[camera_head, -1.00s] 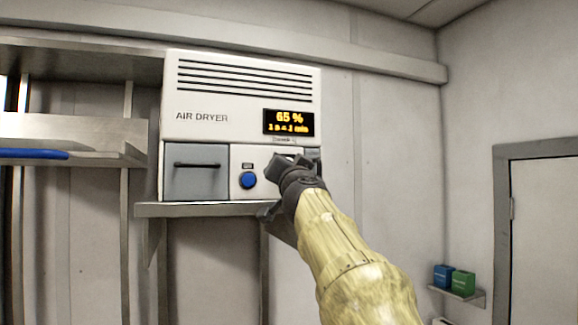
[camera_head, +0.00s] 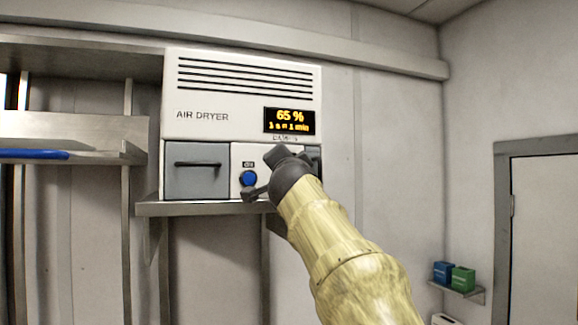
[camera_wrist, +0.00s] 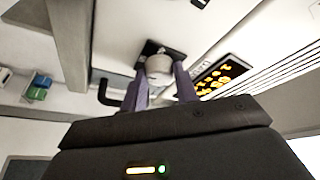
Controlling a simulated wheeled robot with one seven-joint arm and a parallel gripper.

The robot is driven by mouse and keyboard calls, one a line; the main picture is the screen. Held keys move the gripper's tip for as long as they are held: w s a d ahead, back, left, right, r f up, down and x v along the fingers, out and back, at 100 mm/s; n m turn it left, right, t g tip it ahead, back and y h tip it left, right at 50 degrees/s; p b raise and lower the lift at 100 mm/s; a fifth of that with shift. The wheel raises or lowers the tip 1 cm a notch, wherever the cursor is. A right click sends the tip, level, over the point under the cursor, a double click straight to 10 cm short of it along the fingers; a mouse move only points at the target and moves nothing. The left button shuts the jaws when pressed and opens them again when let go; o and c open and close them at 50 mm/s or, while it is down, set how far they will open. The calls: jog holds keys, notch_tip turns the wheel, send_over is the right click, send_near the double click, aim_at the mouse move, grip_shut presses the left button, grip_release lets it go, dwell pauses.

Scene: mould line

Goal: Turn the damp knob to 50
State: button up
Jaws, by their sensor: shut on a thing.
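The air dryer (camera_head: 240,120) is a white box on a wall shelf. Its display (camera_head: 290,120) reads 65 % in yellow, with a smaller line below. The damp knob (camera_wrist: 158,66) is pale and round on a dark square plate in the wrist view. In the head view it is hidden behind my gripper (camera_head: 280,165), at the right part of the dryer's lower panel. In the wrist view my two fingers lie on either side of the knob, shut on it. The angle of the knob's mark cannot be read.
A blue button (camera_head: 249,178) sits just left of my gripper. A grey drawer (camera_head: 197,170) with a black handle is further left. The dryer's shelf (camera_head: 190,209) runs underneath. Blue and green boxes (camera_head: 462,279) stand on a small shelf at right.

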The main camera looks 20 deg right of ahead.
jog(key=shift+m+g, duration=0.3)
jog(key=shift+m, duration=0.3)
jog(key=o, duration=1)
jog(key=b+v, duration=0.6)
jog(key=v, duration=1.1)
jog(key=shift+s+a+f+b, duration=0.1)
jog(key=shift+a+f+b, duration=0.05)
jog(key=shift+b, duration=0.15)
